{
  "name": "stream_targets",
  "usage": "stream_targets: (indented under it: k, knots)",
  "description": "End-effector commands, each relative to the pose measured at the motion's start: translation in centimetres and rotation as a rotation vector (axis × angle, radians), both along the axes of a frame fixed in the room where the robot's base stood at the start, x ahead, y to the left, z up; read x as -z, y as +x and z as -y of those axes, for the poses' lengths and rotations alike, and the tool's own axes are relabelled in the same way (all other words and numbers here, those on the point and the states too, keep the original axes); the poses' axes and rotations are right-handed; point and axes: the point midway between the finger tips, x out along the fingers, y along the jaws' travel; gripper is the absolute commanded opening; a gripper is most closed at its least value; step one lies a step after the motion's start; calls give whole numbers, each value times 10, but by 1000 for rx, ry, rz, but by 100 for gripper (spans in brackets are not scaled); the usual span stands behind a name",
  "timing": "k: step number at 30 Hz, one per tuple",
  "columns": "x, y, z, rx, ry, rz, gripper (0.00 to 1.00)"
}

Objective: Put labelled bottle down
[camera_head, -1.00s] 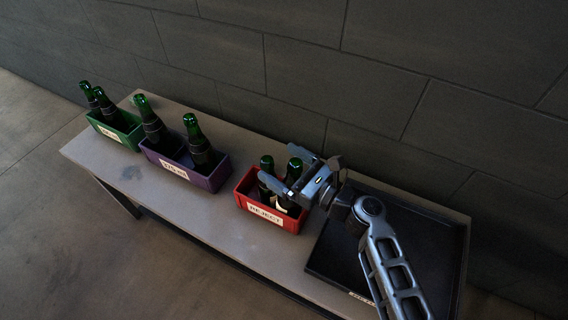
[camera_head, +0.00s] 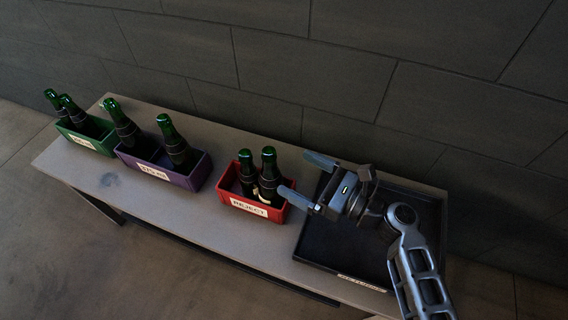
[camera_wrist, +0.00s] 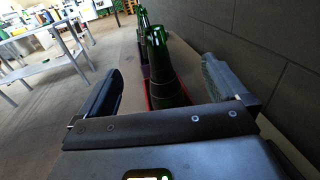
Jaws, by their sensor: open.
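Two dark green bottles stand upright in the red crate (camera_head: 226,195) labelled REJECT. The right one, the labelled bottle (camera_head: 268,172), shows a bit of pale label low on its body; the other bottle (camera_head: 247,165) stands beside it on the left. My gripper (camera_head: 298,177) is open and empty, just right of the crate, with its fingers pointing left toward the bottles and apart from them. In the wrist view, a green bottle (camera_wrist: 164,70) stands ahead between the spread fingers (camera_wrist: 172,82), and its lower part sits in the red crate.
A purple crate (camera_head: 150,178) with two bottles and a green crate (camera_head: 85,140) with two bottles stand to the left on the table (camera_head: 75,168). A black tray (camera_head: 318,249) lies at the right end, under my arm. A dark wall runs behind the table.

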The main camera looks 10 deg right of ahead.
Motion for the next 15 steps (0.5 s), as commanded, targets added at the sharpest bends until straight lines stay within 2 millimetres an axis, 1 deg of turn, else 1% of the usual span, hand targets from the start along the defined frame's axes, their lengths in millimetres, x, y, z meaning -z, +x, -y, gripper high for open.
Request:
stream_targets:
  k: [1, 4, 12, 15]
  knots:
    - [1, -4, 4, 1, 0, -1, 100]
    - [0, -9, 9, 0, 0, -1, 100]
    - [0, -11, 10, -1, 0, 0, 100]
    - [6, -17, 10, 9, -33, 2, 100]
